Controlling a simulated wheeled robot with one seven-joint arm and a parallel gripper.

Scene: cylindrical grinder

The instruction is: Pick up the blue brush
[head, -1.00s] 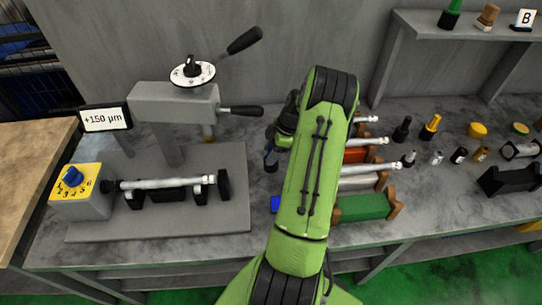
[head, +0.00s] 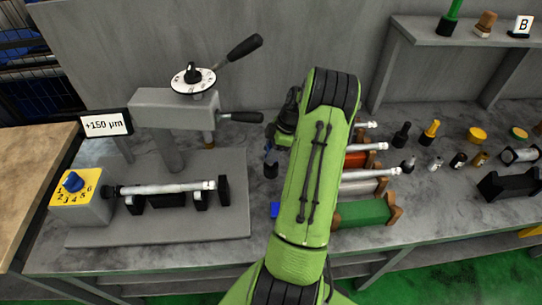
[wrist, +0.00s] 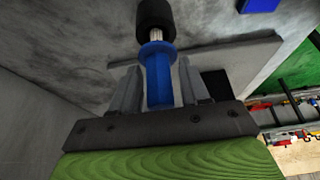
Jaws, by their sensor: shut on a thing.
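The blue brush shows in the wrist view, with a blue handle (wrist: 158,78), a pale collar and a black head (wrist: 155,14). My gripper (wrist: 157,85) is shut on its handle, with one grey finger on each side. In the head view the blue brush (head: 270,163) hangs head down below my gripper, left of my green arm and right of the grinder plate. My arm partly hides the gripper there. I cannot tell whether the black head touches the bench.
The grinder (head: 172,105) with its levers and a clamped shaft (head: 165,188) stands to the left. A blue block (head: 275,209) lies near the brush. Shafts in coloured holders (head: 365,210) and several small bottles lie right of my arm. A shelf (head: 440,36) is at upper right.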

